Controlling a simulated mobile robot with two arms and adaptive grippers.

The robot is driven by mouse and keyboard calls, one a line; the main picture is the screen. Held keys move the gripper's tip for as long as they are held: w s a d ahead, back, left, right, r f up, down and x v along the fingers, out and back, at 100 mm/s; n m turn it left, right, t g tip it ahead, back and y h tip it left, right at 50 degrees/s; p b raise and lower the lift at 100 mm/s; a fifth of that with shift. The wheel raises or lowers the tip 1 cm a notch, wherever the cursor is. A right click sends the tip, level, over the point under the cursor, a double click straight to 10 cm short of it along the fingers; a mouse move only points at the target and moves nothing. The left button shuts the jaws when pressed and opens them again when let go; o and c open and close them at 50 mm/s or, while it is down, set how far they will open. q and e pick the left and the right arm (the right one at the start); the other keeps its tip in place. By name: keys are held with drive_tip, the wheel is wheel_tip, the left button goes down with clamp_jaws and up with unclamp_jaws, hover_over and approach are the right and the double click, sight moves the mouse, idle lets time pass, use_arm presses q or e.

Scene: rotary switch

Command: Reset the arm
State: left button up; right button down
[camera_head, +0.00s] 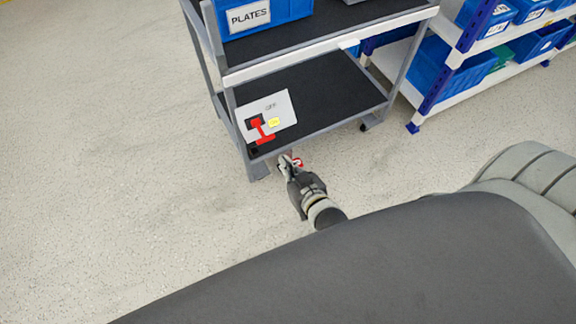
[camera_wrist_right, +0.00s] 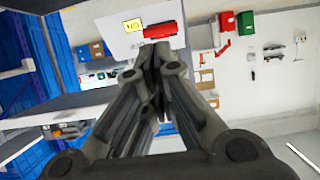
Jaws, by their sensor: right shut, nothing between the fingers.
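The rotary switch is a pale grey panel (camera_head: 284,104) at the front left corner of a cart's lower shelf, with an "OFF" label. Its red handle (camera_head: 262,131) sits beside a yellow label (camera_head: 274,122). In the right wrist view the panel (camera_wrist_right: 112,32), the red handle (camera_wrist_right: 160,30) and the yellow label (camera_wrist_right: 132,25) appear upside down, just past the fingertips. My right gripper (camera_head: 287,162) is shut and empty, in front of the cart and to the right of the handle. It also shows in the right wrist view (camera_wrist_right: 154,57). A small red patch shows beside its fingers. My left gripper is out of view.
The cart's lower shelf (camera_head: 325,90) is otherwise bare where it shows. A blue "PLATES" bin (camera_head: 262,15) stands on its upper shelf. A rack (camera_head: 470,85) with blue bins is at the right. The floor (camera_head: 110,150) to the left is clear.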

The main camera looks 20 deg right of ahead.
idle(0.6)
drive_tip(key=s+f+g+p, duration=0.1)
drive_tip(key=s+f+g, duration=0.1)
drive_tip(key=s+f, duration=0.35)
drive_tip(key=s+a+f+n+g, duration=0.1)
drive_tip(key=s+f+g, duration=0.1)
drive_tip(key=f, duration=0.7)
drive_tip(key=s+f+g+p, duration=0.1)
drive_tip(key=s+f+g, duration=0.1)
drive_tip(key=s+f, duration=0.35)
use_arm(q)
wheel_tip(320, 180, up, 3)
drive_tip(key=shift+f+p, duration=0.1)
drive_tip(key=shift+p, duration=0.3)
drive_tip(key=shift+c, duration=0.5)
use_arm(e)
drive_tip(key=s+d+f+g, duration=0.3)
drive_tip(key=s+f, duration=0.3)
drive_tip(key=s, duration=0.4)
drive_tip(key=s+d+f+n+g, duration=0.1)
drive_tip(key=s+d+f+g, duration=0.2)
drive_tip(key=s+f, duration=0.4)
drive_tip(key=s+d, duration=0.1)
drive_tip(key=s, duration=0.2)
drive_tip(key=shift+s+f, duration=0.3)
drive_tip(key=shift+s, duration=0.05)
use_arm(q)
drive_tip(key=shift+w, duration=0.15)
use_arm(e)
drive_tip(key=shift+s, duration=0.1)
